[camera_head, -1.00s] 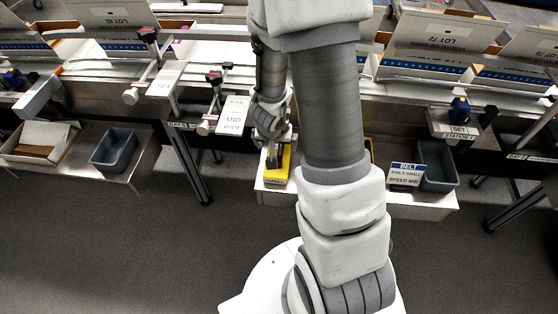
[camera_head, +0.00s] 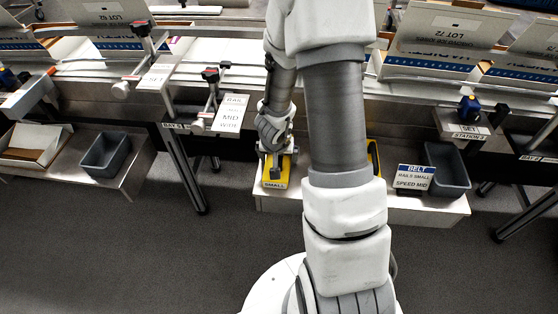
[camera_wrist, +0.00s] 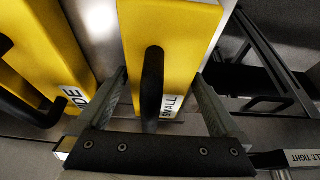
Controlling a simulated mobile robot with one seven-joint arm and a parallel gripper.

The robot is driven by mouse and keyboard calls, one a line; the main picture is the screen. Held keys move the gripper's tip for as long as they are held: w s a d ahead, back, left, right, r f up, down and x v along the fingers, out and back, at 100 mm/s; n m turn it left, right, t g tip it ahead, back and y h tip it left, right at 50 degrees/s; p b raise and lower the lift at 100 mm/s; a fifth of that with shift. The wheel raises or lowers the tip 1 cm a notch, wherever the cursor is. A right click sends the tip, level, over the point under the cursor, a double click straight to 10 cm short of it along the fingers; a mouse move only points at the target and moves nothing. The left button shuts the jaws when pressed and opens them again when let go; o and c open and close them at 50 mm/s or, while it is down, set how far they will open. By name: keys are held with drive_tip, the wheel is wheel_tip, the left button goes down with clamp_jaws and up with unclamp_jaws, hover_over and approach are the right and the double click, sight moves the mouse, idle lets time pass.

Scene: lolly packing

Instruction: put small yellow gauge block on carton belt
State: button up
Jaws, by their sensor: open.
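The small yellow gauge block (camera_head: 277,173), labelled SMALL, sits on the low shelf (camera_head: 345,203) beneath the belt. In the wrist view the same block (camera_wrist: 185,30) has a black handle standing up from it. My gripper (camera_wrist: 160,100) is open, with one finger on each side of the block's near end and the handle between them. I cannot tell whether the fingers touch it. The carton belt (camera_head: 240,50) runs across behind, partly hidden by my arm.
Another yellow block (camera_wrist: 45,50), its label ending in DE, stands left of the small one in the wrist view. A grey bin (camera_head: 446,170) and a BELT sign (camera_head: 414,178) stand on the shelf's right. A MID WIDE plate (camera_head: 230,115) and rail clamps (camera_head: 212,75) are above.

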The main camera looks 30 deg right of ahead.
clamp_jaws()
idle(0.4)
drive_tip(key=shift+r, duration=0.2)
wheel_tip(320, 180, up, 10)
drive_tip(key=p, duration=0.8)
drive_tip(key=shift+s+f, duration=0.15)
